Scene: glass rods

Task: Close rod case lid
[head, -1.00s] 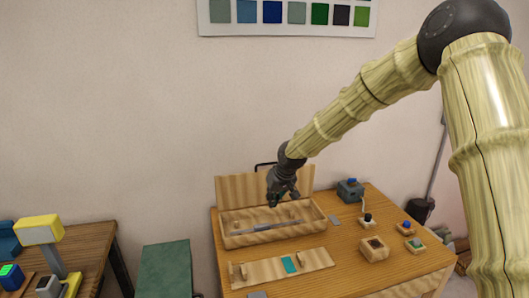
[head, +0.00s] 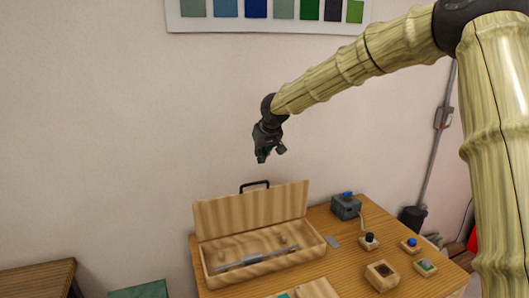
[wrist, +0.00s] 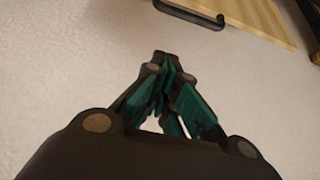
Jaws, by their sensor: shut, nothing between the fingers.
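The wooden rod case (head: 262,268) stands on the table with its lid (head: 252,211) open, tilted up at the back. A dark handle (head: 255,184) sits on the lid's top edge. A grey rod (head: 256,257) lies inside the case. My gripper (head: 268,157) is above and behind the lid's top edge in the head view, apart from it. In the wrist view my gripper (wrist: 160,60) is shut and empty, with the pale wall behind it. The lid (wrist: 262,15) and its handle (wrist: 192,12) show at the top of that view.
A grey box with a blue button (head: 346,207) stands right of the case. Small wooden blocks with knobs and buttons (head: 382,274) are on the table's (head: 335,277) right side. A green box (head: 140,290) and another table (head: 38,280) are at the lower left.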

